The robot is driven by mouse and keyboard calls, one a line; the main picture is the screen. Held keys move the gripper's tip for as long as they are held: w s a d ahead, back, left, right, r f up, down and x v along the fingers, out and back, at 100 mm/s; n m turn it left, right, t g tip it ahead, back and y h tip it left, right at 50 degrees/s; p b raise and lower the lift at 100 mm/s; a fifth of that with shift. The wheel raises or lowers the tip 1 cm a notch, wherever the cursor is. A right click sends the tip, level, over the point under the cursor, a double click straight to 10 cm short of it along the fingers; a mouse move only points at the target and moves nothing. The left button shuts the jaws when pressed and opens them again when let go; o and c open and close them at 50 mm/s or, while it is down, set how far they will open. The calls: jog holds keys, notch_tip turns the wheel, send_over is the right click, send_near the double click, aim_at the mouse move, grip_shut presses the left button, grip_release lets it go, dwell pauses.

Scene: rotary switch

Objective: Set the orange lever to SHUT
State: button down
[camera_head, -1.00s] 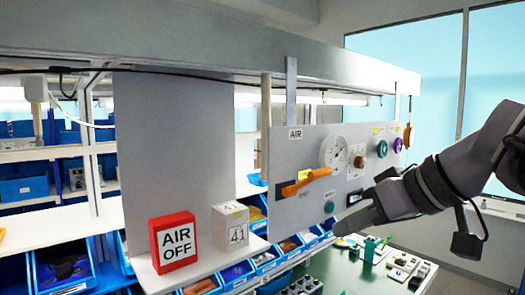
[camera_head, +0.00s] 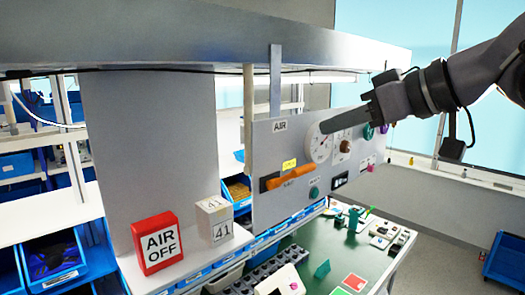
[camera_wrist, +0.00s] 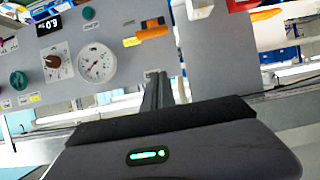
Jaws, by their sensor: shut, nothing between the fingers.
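The orange lever (camera_head: 288,177) is on the grey hanging panel (camera_head: 268,212). It lies almost level along a dark plate, its right end slightly higher. A yellow label (camera_head: 289,164) is just above it; small dark lettering below it is too small to read surely. In the wrist view, the lever (camera_wrist: 152,33) shows near the top with the yellow label (camera_wrist: 131,42) beside it. My gripper (camera_head: 325,127) is shut and empty. In the head view its tips overlap the dial gauge, above and right of the lever, apart from it. The wrist view also shows the fingers (camera_wrist: 158,95).
The panel also carries a white dial gauge (camera_head: 318,148), a brown knob (camera_head: 345,146) and a green button (camera_head: 314,192). A red AIR OFF sign (camera_head: 157,243) and a white 41 block (camera_head: 215,220) stand on the left shelf. A green bench (camera_head: 345,258) lies below.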

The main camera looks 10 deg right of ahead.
send_over(308, 168)
notch_tip(308, 168, down, 2)
jog(key=shift+f+p, duration=0.2)
jog(key=shift+p, duration=0.25)
jog(key=f, duration=0.4)
jog(key=shift+s+d, duration=0.3)
jog(key=shift+s, duration=0.1)
jog(key=shift+f, duration=0.15)
